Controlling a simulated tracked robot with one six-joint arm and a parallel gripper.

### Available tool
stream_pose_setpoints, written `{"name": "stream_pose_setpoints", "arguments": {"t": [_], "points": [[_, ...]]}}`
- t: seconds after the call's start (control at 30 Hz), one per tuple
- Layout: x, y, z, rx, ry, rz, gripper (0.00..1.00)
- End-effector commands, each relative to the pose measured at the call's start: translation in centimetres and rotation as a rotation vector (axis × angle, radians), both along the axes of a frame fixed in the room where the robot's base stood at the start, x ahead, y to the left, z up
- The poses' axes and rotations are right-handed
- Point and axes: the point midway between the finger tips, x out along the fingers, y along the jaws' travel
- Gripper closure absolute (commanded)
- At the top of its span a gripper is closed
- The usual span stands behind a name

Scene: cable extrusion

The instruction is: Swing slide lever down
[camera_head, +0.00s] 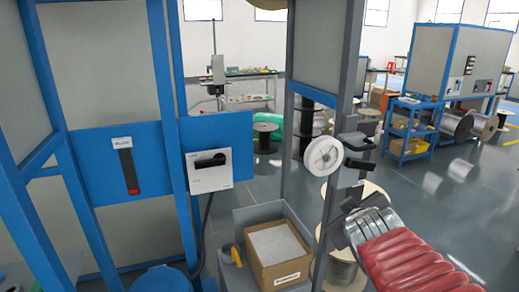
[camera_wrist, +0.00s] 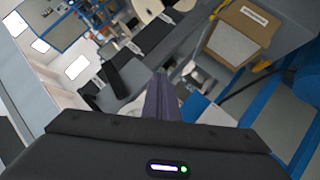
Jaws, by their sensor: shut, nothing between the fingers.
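A blue panel (camera_head: 106,160) on the machine frame carries an upright black slide lever (camera_head: 127,172) with a red lower end, under a small label. To its right, a white switch box (camera_head: 210,172) bears a black handle. My gripper shows in the wrist view, its dark fingers (camera_wrist: 162,85) together with nothing between them. The lever cannot be made out in the wrist view.
A labelled cardboard box (camera_head: 276,257) stands below right of the switch box and shows in the wrist view (camera_wrist: 241,30). A white disc (camera_head: 324,156) is by the grey-blue post (camera_head: 330,95). Open floor (camera_head: 440,205) lies to the right.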

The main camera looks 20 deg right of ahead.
Motion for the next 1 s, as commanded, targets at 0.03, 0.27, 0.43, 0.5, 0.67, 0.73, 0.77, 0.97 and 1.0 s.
{"name": "stream_pose_setpoints", "arguments": {"t": [0.03, 0.27, 0.43, 0.5, 0.67, 0.73, 0.77, 0.97, 1.0], "points": [[-0.7, 1.6, -0.4, 0.049, 0.019, -0.008, 1.00], [-5.1, 8.5, -3.6, 0.305, 0.152, -0.062, 1.00], [-9.4, 14.2, -5.7, 0.481, 0.284, -0.074, 1.00], [-11.1, 16.1, -6.4, 0.537, 0.336, -0.075, 1.00], [-13.7, 19.0, -7.3, 0.609, 0.420, -0.065, 1.00], [-14.2, 19.4, -7.4, 0.620, 0.436, -0.065, 1.00], [-14.2, 19.5, -7.5, 0.622, 0.438, -0.065, 1.00], [-14.2, 19.5, -7.5, 0.623, 0.438, -0.066, 1.00], [-14.2, 19.4, -7.5, 0.623, 0.438, -0.066, 1.00]]}}
